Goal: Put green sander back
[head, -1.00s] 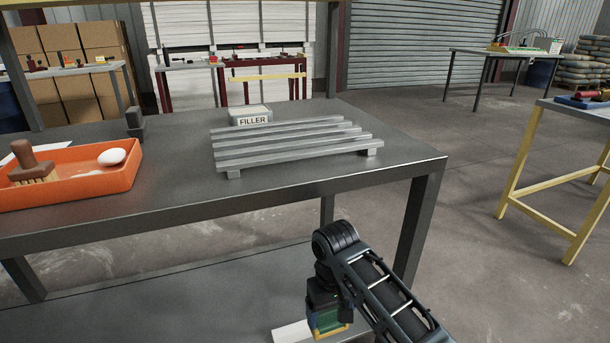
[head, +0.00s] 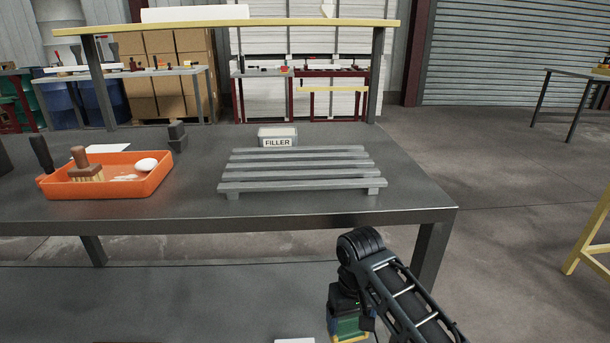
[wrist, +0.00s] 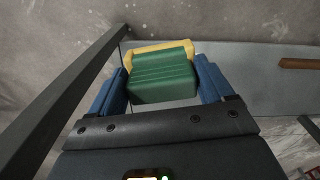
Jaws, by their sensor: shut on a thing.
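The green sander (wrist: 162,78) with a yellow edge sits between the two blue fingers of my gripper (wrist: 165,85) in the wrist view. The fingers press on it from both sides. In the head view my gripper (head: 349,318) is low in front of the table's front edge, below the tabletop, and the green of the sander (head: 350,325) shows at its end. The grey slatted rack (head: 300,167) stands on the dark table (head: 330,215); its slats are bare.
A filler box (head: 277,137) stands behind the rack. An orange tray (head: 110,188) at the left holds a brush (head: 82,164) and a white rounded thing (head: 146,165). A dark block (head: 177,136) stands behind it. The tabletop right of the rack is clear.

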